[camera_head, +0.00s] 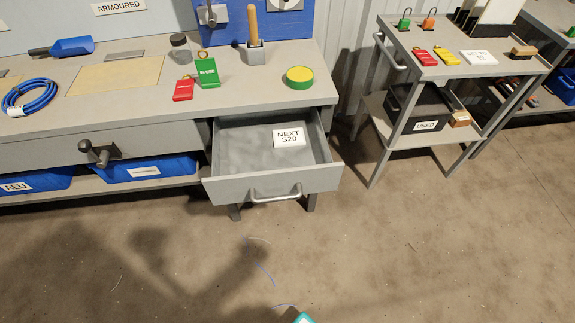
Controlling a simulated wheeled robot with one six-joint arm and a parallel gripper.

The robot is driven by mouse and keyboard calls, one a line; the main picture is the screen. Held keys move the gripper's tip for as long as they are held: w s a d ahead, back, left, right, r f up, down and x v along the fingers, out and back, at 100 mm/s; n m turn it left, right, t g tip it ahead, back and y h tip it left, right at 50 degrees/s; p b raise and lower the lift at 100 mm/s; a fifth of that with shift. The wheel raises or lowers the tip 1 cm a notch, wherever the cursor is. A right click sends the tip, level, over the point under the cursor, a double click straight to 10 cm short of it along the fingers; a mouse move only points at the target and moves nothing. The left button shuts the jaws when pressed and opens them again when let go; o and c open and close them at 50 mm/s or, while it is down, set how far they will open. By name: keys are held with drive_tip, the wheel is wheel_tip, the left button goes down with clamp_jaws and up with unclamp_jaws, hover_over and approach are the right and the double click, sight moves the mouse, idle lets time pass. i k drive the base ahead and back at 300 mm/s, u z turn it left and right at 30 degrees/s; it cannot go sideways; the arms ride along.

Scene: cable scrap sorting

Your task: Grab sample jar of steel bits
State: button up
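A small jar (181,50) with a dark lid and dark grey contents stands upright on the workbench top (130,107), towards the back. It fits the sample jar of steel bits, but I see no readable label on it. A red tag (183,90) and a green tag (207,74) lie close in front and to its right. My gripper does not show. A small teal piece at the bottom edge is cut off, and I cannot tell what it is.
A drawer (225,187) stands open below the bench, holding a white card (289,137). A wooden-handled tool (254,35), a green-yellow roll (299,77) and a blue cable coil (30,97) sit on the bench. A grey cart (461,73) stands right. The floor in front is mostly clear.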

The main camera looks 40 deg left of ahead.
sight(181, 50)
drive_tip(key=u, duration=1.65)
drive_tip(key=k, duration=0.5)
drive_tip(key=u, duration=0.65)
drive_tip(key=i, duration=0.35)
drive_tip(key=u, duration=0.85)
drive_tip(key=i, duration=1.65)
drive_tip(key=z, duration=0.95)
drive_tip(key=i, duration=0.7)
drive_tip(key=z, duration=0.5)
